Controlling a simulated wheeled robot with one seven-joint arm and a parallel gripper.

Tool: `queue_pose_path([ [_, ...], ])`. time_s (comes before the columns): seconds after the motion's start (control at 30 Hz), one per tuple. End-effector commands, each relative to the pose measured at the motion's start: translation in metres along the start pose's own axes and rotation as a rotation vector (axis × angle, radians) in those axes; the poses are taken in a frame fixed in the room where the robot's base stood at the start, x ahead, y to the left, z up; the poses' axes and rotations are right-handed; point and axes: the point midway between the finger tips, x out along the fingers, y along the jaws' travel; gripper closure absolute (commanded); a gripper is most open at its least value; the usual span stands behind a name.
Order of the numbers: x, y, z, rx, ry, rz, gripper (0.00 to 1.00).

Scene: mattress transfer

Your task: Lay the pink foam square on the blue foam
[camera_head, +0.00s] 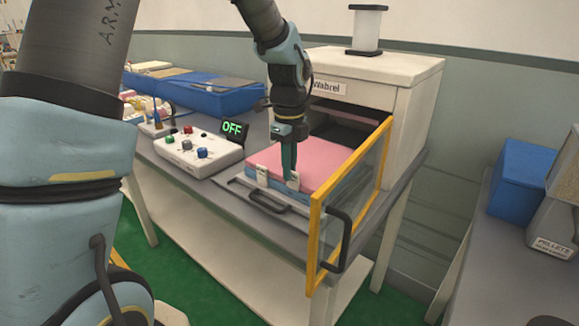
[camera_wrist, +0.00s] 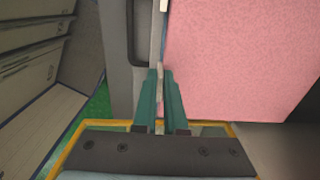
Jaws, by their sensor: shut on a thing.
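The pink foam square (camera_head: 305,162) lies flat over the light blue foam (camera_head: 345,186) on a pull-out tray (camera_head: 270,203) at the mouth of the white machine. In the wrist view the pink foam (camera_wrist: 245,60) fills the upper right. My gripper (camera_head: 290,178) points down at the foam's front edge. In the wrist view my gripper (camera_wrist: 160,90) is shut on a thin white tab (camera_wrist: 160,110) beside the pink foam. A second white tab (camera_head: 262,175) stands further left on that edge. I cannot tell which layer the tabs are fixed to.
The machine's yellow-framed glass door (camera_head: 316,225) stands open right of the tray. A black tray handle (camera_head: 268,200) is in front. A side table holds another blue box (camera_head: 520,180).

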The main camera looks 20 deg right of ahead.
Motion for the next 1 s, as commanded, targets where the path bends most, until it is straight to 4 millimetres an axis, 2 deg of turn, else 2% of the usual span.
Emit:
queue_pose_path([
  [0.2,0.003,0.000,0.000,0.000,0.000,0.000,1.00],
  [0.23,0.002,0.000,0.000,0.000,0.000,0.000,0.88],
  [0.47,0.002,0.000,0.000,0.000,0.000,0.000,0.62],
  [0.8,-0.003,-0.001,0.000,0.000,0.000,-0.002,0.61],
  [0.87,-0.009,-0.001,0.000,-0.001,-0.001,-0.003,0.61],
  [1.0,-0.034,-0.001,0.000,0.000,-0.002,-0.006,0.61],
])
